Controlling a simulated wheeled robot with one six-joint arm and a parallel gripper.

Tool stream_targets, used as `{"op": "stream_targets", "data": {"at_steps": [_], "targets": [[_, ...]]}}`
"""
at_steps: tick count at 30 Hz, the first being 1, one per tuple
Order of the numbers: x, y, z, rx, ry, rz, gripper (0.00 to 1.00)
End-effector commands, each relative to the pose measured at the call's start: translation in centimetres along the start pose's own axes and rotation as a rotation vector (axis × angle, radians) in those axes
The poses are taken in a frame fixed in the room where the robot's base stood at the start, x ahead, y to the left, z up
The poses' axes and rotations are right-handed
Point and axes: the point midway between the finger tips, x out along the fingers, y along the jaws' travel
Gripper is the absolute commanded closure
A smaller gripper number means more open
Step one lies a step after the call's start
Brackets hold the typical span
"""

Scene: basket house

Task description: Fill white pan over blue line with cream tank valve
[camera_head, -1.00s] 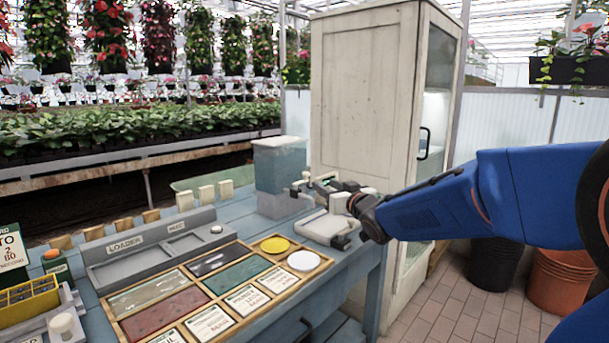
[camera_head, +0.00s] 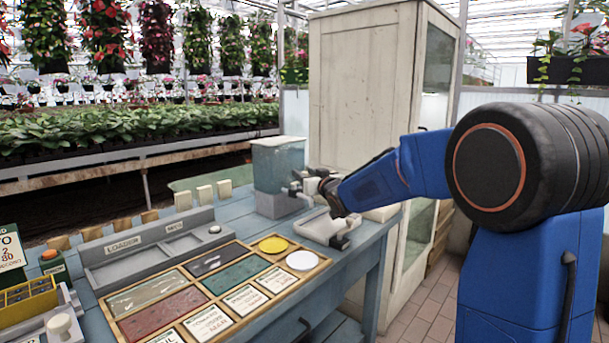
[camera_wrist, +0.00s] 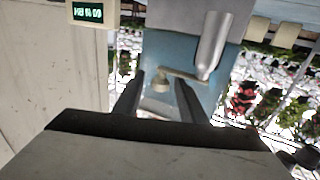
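The tank (camera_head: 278,160), with pale blue-grey contents, stands on a grey base at the bench's far right corner. Its valve has a metal spout (camera_wrist: 213,45) and a pale handle with a knob (camera_wrist: 160,84) in the wrist view. The white pan (camera_head: 318,230) sits on the bench in front of the tank; no blue line or liquid can be made out in it. My gripper (camera_wrist: 157,96) is open, its two dark fingers on either side of the handle's knob; contact cannot be told. In the head view my gripper (camera_head: 322,190) is beside the valve, above the pan.
A green-lit display (camera_wrist: 90,12) shows in the wrist view. A tall cream cabinet (camera_head: 365,90) stands close behind the gripper. A wooden tray of panels and discs (camera_head: 215,285) and the grey loader (camera_head: 150,255) fill the bench to the left.

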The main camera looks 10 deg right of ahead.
Motion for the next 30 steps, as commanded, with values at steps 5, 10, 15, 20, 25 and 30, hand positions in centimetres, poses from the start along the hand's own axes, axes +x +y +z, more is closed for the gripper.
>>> {"op": "stream_targets", "data": {"at_steps": [5, 10, 15, 20, 25, 30], "targets": [[0.54, -0.02, -0.05, 0.000, 0.001, 0.000, 0.62], [0.54, -0.02, -0.05, 0.000, 0.001, 0.000, 0.62], [0.52, -0.02, -0.04, 0.000, 0.001, 0.000, 0.91], [0.51, -0.02, -0.04, 0.000, 0.001, 0.000, 1.00], [0.47, -0.04, -0.04, 0.000, 0.001, 0.008, 1.00], [0.33, -0.08, -0.02, 0.000, 0.001, 0.035, 1.00]]}}
